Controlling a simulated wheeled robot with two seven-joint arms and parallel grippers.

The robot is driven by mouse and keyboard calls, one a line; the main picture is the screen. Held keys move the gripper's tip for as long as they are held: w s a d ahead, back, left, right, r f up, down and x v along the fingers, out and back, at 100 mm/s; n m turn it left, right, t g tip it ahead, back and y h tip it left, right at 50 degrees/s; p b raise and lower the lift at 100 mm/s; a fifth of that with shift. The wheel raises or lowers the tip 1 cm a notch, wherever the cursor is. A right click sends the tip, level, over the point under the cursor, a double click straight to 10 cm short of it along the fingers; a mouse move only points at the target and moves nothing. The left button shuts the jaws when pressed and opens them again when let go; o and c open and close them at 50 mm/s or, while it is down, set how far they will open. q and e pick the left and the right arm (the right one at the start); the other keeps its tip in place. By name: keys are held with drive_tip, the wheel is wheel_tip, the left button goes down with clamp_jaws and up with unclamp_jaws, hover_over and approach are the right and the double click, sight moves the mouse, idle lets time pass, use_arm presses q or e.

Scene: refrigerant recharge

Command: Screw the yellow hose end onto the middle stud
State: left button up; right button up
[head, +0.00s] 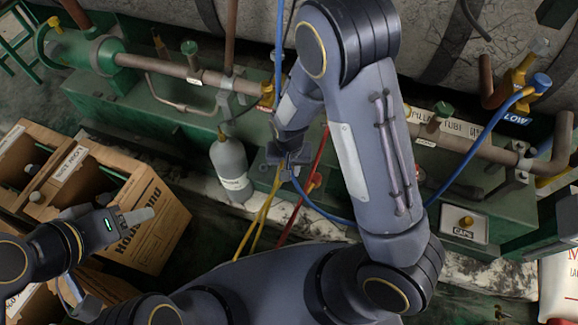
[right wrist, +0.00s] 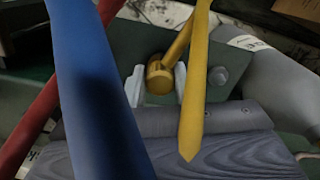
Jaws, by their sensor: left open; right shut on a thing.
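My right gripper (right wrist: 158,88) is shut on the yellow hose end (right wrist: 159,77), which sits between its two pale fingertips in the right wrist view. The yellow hose (right wrist: 194,85) runs up from there and crosses close in front of the camera. A grey-green block with a bolt head (right wrist: 218,76) lies behind the hose end. I cannot tell whether they touch. The middle stud cannot be made out. In the head view the yellow hose (head: 257,221) hangs below my right wrist. My left gripper (head: 142,215) is open and empty over the cardboard box.
A blue hose (right wrist: 95,90) and a red hose (right wrist: 45,118) cross the right wrist view. A grey cylinder (head: 230,168) stands left of my right gripper. A cardboard box (head: 150,222) is at left. A caps tray (head: 464,224) and the blue LOW fitting (head: 541,82) are at right.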

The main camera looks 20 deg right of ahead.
drive_tip(key=m+p, duration=0.1)
drive_tip(key=m, duration=0.2)
drive_tip(key=shift+s, duration=0.1)
drive_tip(key=o, duration=1)
drive_tip(key=shift+f, duration=0.1)
wheel_tip(320, 180, up, 8)
drive_tip(key=p, duration=0.3)
drive_tip(key=shift+f, duration=0.1)
